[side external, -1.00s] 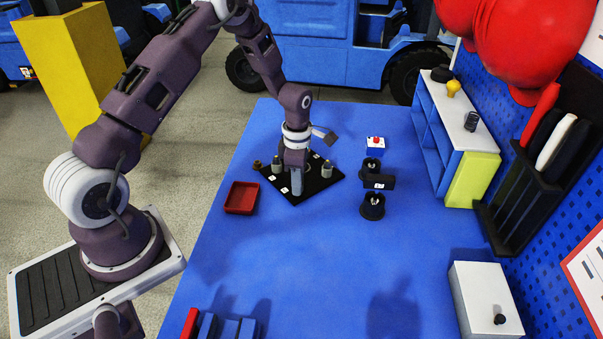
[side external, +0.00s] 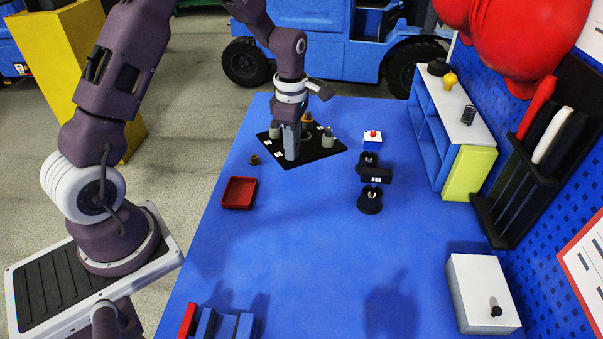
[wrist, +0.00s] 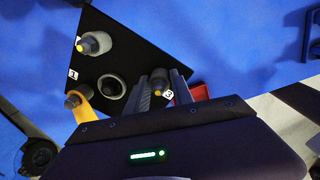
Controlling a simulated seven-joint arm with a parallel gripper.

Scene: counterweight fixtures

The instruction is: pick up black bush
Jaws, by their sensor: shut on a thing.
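A black board (side external: 318,155) with numbered labels lies at the far side of the blue table; it fills the upper left of the wrist view (wrist: 130,60). My gripper (side external: 291,157) points down over its near part. In the wrist view, my gripper's fingers (wrist: 162,82) are shut on a dark bush (wrist: 159,76) with a yellow tip showing, beside label 3. Its lower end is hidden, so I cannot tell whether it touches the board. A grey bush (wrist: 97,43) with a yellow tip stands by label 1, and a dark ring (wrist: 110,87) is also on the board.
An orange piece (wrist: 88,103) is at the board's edge. A black two-ring stand (side external: 371,185) and a red-button box (side external: 373,137) are to the right. The near table middle is clear.

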